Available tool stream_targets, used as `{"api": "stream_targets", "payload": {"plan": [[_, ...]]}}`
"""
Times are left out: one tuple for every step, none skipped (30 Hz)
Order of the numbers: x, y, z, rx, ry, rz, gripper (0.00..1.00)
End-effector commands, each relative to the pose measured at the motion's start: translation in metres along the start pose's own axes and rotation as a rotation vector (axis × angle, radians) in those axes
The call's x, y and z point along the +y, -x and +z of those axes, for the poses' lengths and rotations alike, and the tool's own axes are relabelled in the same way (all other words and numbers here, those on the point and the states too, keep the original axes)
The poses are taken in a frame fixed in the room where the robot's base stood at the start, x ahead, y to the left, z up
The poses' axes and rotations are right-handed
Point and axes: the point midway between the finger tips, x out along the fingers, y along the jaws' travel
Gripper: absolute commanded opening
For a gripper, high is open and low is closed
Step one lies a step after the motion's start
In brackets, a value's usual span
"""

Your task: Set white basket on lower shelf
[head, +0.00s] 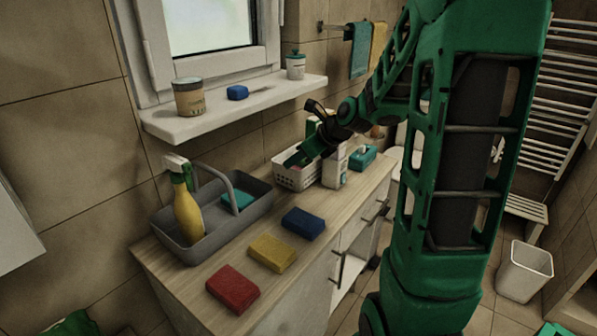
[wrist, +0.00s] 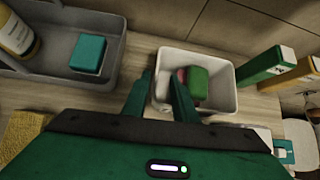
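The white basket (head: 297,181) stands on the wooden counter, against the wall side. It also shows in the wrist view (wrist: 232,75), with a green and a red item inside. My gripper (head: 303,158) is over the basket's left part. In the wrist view my gripper (wrist: 163,85) has its fingers apart, one outside and one inside the basket's left wall. Whether either finger touches the wall cannot be told. A white shelf surface (head: 341,294) shows low in the cabinet under the counter, partly hidden by my arm.
A grey caddy (head: 193,250) with a yellow spray bottle stands left of the basket. Blue (head: 303,223), yellow (head: 272,253) and red (head: 233,289) sponges lie along the counter front. A white carton (head: 334,168) and a teal box (head: 362,157) stand close right of the basket.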

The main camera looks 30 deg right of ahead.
Motion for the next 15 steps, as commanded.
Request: {"api": "stream_targets", "payload": {"plan": [[0.001, -0.008, -0.001, 0.002, 0.0, 0.003, 0.25], [0.001, -0.012, -0.001, 0.002, 0.001, 0.003, 0.25], [0.001, -0.017, -0.001, 0.002, 0.001, 0.003, 0.25], [0.001, -0.02, -0.001, 0.002, 0.001, 0.003, 0.25], [0.001, -0.023, -0.001, 0.002, 0.002, 0.002, 0.25], [0.001, -0.026, -0.001, 0.001, 0.002, 0.001, 0.25], [0.001, -0.028, -0.001, 0.001, 0.002, 0.001, 0.25], [0.001, -0.029, -0.001, 0.001, 0.002, 0.001, 0.25], [0.001, -0.031, -0.001, 0.002, 0.002, 0.001, 0.25], [0.001, -0.032, -0.001, 0.002, 0.002, 0.001, 0.25], [0.002, -0.034, -0.001, 0.002, 0.002, 0.001, 0.25], [0.002, -0.038, -0.002, 0.002, 0.002, 0.002, 0.25], [0.003, -0.042, -0.003, 0.002, 0.002, 0.002, 0.25], [0.004, -0.046, -0.004, 0.003, 0.002, 0.003, 0.25], [0.005, -0.052, -0.004, 0.003, 0.002, 0.003, 0.25]]}}
